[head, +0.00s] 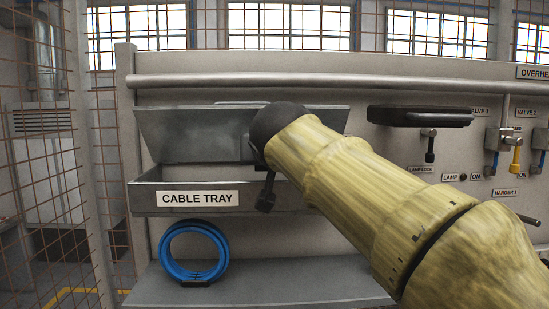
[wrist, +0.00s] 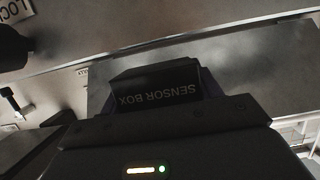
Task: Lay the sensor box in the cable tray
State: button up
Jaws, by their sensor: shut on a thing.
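The sensor box (wrist: 160,97) is a dark block with its name in pale letters, upside down in the wrist view. My gripper (wrist: 155,82) is shut on it, with a finger at each side. The cable tray (head: 151,197) is a grey metal trough on the wall panel, marked by a white label. A grey sloping plate (head: 190,136) stands behind its opening. My arm's dark end is in front of the tray's right part, whose inside is mostly hidden.
A blue coil (head: 164,256) stands on the lower shelf (head: 270,285) below the tray. A pipe (head: 230,80) runs along the panel above. A black lamp-like fixture (head: 419,116) and valves (head: 516,155) are to the right.

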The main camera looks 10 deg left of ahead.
jog(key=shift+w+r+p, duration=0.15)
jog(key=shift+w+p, duration=0.2)
jog(key=p+x, duration=0.2)
jog(key=x, duration=0.1)
jog(key=shift+w+a, duration=0.15)
jog(key=shift+w, duration=0.1)
jog(key=shift+f, duration=0.4)
jog(key=shift+s, duration=0.25)
jog(key=shift+w+f, duration=0.15)
jog(key=shift+f, duration=0.2)
jog(key=shift+f+b, duration=0.35)
jog(key=shift+b, duration=0.3)
